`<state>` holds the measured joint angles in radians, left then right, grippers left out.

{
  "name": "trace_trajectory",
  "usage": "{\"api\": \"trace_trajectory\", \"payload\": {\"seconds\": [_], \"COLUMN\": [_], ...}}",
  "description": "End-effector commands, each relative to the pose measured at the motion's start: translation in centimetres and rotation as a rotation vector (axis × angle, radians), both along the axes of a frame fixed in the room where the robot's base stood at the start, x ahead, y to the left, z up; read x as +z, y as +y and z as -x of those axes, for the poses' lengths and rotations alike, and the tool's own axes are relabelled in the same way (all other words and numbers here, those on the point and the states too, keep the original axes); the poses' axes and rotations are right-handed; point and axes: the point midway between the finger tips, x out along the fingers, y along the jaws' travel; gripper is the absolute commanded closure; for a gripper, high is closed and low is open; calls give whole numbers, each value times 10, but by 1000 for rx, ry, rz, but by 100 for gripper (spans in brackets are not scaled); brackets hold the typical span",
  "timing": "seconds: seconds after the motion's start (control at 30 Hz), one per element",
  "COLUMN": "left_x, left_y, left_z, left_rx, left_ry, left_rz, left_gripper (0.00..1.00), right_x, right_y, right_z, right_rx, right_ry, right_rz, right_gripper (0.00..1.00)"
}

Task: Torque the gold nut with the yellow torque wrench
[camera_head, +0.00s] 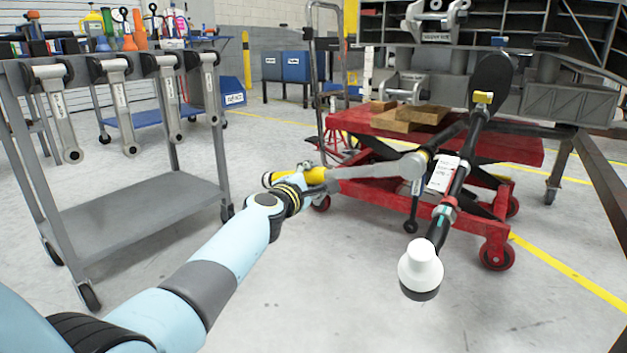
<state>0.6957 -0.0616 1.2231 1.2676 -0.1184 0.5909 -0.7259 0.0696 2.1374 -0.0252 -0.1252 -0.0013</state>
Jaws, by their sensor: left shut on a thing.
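The yellow torque wrench has a yellow handle (284,177) and a long grey shaft (368,171). My left gripper (309,180) is shut on it near where the handle meets the shaft. The shaft points right, and its head (411,164) lies over or against the chassis fixture (458,182), a dark tubular assembly. I cannot make out the gold nut for certain; the wrench head covers part of the joint there. Contact between the head and a nut cannot be told. My right gripper is not in view.
A red lift cart (400,125) with wooden blocks (425,113) stands behind the fixture. A white cap (420,264) ends the fixture's near side. A grey rack (140,203) with several hanging grey wrenches stands at left. Open floor lies in front.

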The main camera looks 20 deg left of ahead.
Motion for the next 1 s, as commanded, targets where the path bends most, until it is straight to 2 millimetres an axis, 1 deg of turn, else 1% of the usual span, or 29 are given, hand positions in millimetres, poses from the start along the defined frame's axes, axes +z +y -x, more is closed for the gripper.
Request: {"api": "trace_trajectory", "payload": {"seconds": [0.03, 0.47, 1.0], "left_x": [6, 6, 20], "left_y": [0, 1, 4], "left_z": [-1, -1, -3], "left_rx": [1, 0, 0], "left_ry": [-9, -9, -31], "left_rz": [-3, -9, -67], "left_gripper": [100, 100, 100], "right_x": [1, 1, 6], "right_y": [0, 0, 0], "right_z": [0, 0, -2], "right_rx": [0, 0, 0], "right_ry": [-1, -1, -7], "right_rz": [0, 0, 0], "right_gripper": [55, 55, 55]}}
